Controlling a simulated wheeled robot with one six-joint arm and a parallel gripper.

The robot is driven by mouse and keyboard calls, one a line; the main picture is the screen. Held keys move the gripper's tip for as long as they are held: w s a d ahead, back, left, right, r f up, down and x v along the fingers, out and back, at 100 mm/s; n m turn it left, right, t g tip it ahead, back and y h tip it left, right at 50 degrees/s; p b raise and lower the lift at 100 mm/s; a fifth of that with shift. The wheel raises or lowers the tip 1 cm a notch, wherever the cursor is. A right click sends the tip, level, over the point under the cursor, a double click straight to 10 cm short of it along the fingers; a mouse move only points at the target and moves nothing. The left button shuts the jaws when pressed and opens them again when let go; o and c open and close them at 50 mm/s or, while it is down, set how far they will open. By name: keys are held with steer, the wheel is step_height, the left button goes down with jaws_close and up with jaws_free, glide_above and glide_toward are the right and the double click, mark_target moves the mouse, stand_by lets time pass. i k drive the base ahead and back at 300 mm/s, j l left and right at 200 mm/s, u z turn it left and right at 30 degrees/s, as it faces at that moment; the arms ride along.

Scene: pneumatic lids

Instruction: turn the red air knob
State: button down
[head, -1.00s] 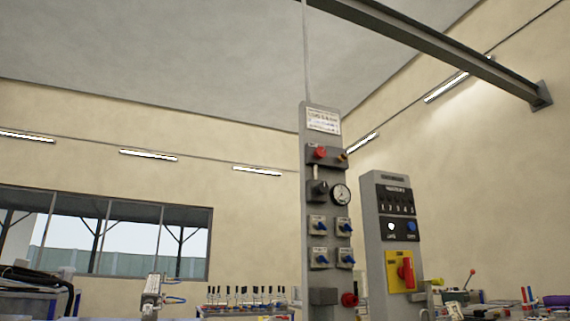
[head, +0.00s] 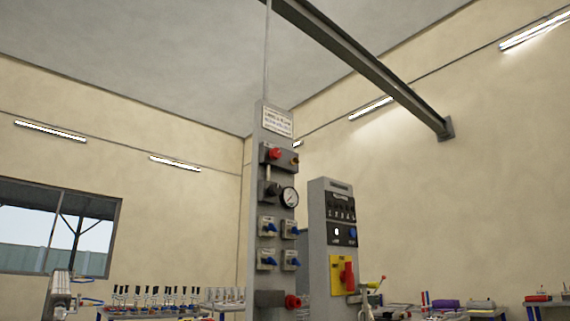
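A tall grey panel (head: 258,215) stands near the middle of the head view. It has a red knob (head: 275,153) near its top, above a round gauge (head: 289,197). A second red knob (head: 292,302) sticks out near the panel's bottom. A red rotary handle (head: 348,275) on a yellow plate (head: 336,270) is on a separate grey cabinet (head: 318,235) to the right. I cannot read the labels, so I cannot tell from them which is the air knob. My gripper is not in view.
Blue-handled valves (head: 267,227) sit on the panel below the gauge. Benches with several upright levers (head: 150,293) stand at the lower left. More benches with coloured items (head: 480,304) stand at the lower right. The floor is out of view.

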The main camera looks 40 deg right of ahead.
mark_target(276, 153)
steer(key=z, duration=1.2)
